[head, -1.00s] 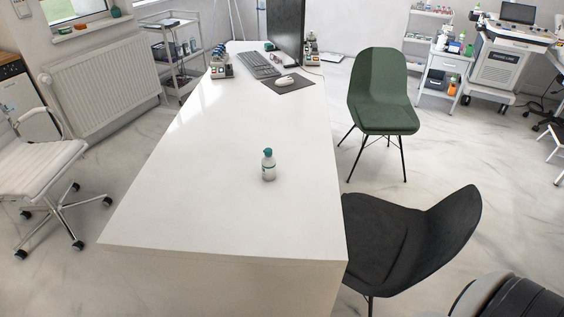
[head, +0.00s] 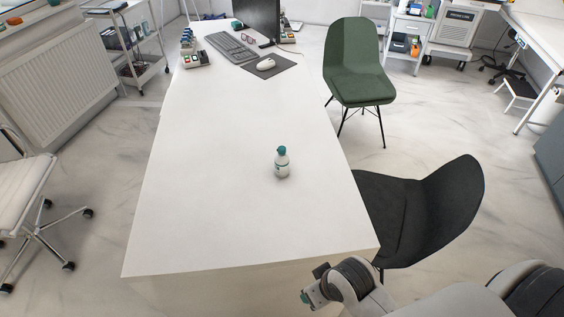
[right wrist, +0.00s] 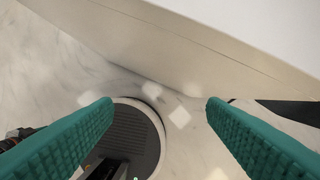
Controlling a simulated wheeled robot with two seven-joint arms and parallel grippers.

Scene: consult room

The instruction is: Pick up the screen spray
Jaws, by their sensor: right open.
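The screen spray (head: 282,164), a small white bottle with a teal cap, stands upright on the white desk (head: 215,190), towards its right edge. My right gripper is hardly visible in the head view, where my right arm (head: 352,284) comes in at the bottom right, below the desk's front edge. In the right wrist view my right gripper (right wrist: 158,105) shows two teal fingers wide apart with nothing between them. The desk's side panel (right wrist: 215,50) is ahead of the fingers. The spray is not in the right wrist view. My left gripper is not in view.
A black chair (head: 420,212) stands close to the desk's right side, near my right arm. A green chair (head: 358,65) is farther back. A keyboard (head: 230,45), mouse (head: 266,63) and monitor (head: 258,18) occupy the desk's far end. The desktop around the spray is clear.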

